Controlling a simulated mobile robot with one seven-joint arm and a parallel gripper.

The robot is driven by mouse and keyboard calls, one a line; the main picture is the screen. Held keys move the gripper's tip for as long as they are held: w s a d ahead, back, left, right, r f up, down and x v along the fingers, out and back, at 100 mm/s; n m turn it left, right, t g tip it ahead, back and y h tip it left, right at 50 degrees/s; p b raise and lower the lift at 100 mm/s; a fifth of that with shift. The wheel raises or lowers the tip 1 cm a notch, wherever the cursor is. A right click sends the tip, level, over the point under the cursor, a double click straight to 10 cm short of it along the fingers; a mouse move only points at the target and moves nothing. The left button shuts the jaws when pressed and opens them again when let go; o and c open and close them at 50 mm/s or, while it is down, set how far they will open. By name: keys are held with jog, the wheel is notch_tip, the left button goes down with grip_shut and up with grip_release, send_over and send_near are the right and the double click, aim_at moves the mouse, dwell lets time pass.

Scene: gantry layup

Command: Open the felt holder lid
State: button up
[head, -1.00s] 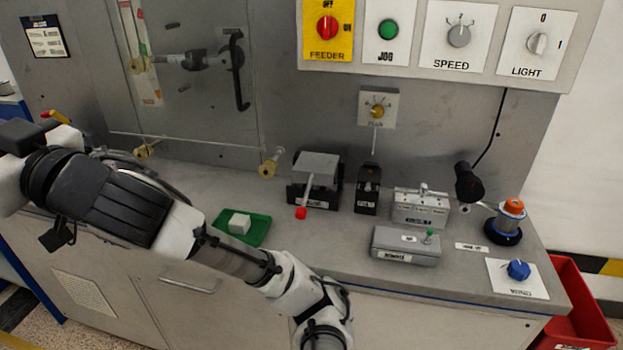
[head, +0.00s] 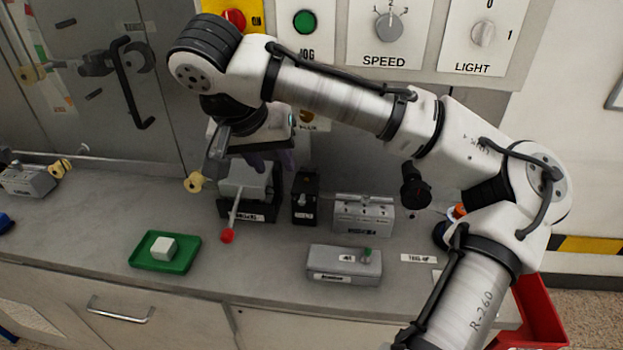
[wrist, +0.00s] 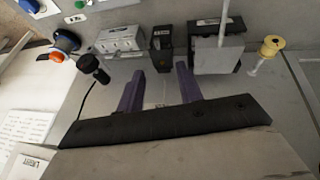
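A box with a black base and a grey lid (head: 246,180) stands at the back of the bench; the lid looks shut. A lever with a red knob (head: 227,236) sticks out at its front. Its label is too blurred to read, so I cannot tell whether it is the felt holder. The box also shows at the upper right in the wrist view (wrist: 217,52). My gripper (head: 271,161) hangs behind and above this box, its purple fingers pointing down. In the wrist view the fingers (wrist: 158,84) are apart with nothing between them.
Right of the box stand a narrow black box (head: 305,195), a grey switch box (head: 363,215) and a low grey box (head: 344,265). A green tray (head: 165,262) with a white block is at left.

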aim_at(301, 200)
jog(key=x, duration=0.4)
jog(key=p+x, duration=0.1)
jog(key=x, duration=0.9)
jog(key=shift+d+r+p, duration=0.15)
jog(key=shift+d+p, duration=0.15)
jog(key=shift+d, duration=0.1)
grip_shut()
